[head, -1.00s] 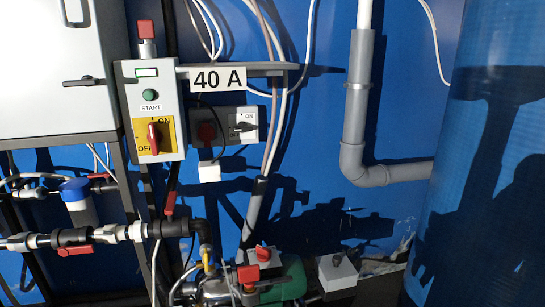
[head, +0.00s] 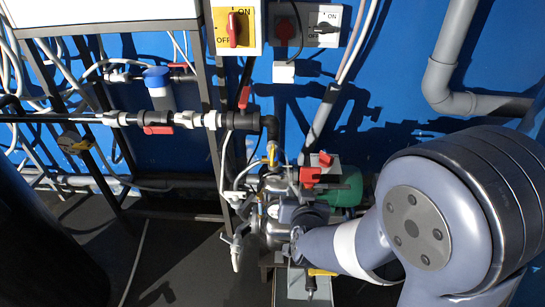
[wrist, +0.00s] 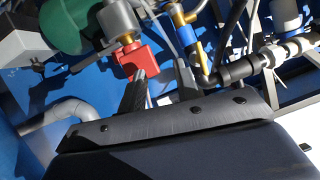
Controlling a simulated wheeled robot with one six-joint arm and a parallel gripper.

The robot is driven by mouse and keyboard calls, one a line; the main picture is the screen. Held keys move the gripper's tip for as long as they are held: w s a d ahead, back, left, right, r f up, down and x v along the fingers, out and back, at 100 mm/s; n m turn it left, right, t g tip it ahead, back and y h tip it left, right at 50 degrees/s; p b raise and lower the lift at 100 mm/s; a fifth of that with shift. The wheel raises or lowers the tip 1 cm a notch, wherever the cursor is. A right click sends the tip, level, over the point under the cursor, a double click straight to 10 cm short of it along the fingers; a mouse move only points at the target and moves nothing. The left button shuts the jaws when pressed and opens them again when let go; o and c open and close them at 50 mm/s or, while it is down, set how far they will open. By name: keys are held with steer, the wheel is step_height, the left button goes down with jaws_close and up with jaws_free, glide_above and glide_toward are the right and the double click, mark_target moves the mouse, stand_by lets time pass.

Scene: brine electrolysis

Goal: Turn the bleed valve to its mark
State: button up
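A red handle (head: 310,176) beside the green motor in the head view looks like the same one. I cannot tell for sure that it is the bleed valve, and I make out no mark. My gripper (wrist: 160,90) shows two dark fingers standing apart, with nothing held between them. In the wrist picture the red handle appears just above the left finger; contact cannot be judged. In the head view my arm comes in from the right, its end unclear among the fittings.
Another red handle (head: 157,129) is on the horizontal pipe at left. The green motor (head: 344,187) stands beside the fittings. A switch box (head: 235,28) and grey pipe (head: 450,65) are on the blue wall. Dark floor (head: 180,260) is open at lower left.

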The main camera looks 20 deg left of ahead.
mark_target(272, 156)
steer(key=a+r+t, duration=0.2)
steer(key=a+t, duration=0.3)
steer(key=a, duration=0.3)
steer(key=x, duration=1)
steer(key=shift+d+f, duration=0.2)
steer(key=shift+f, duration=0.1)
jaws_close()
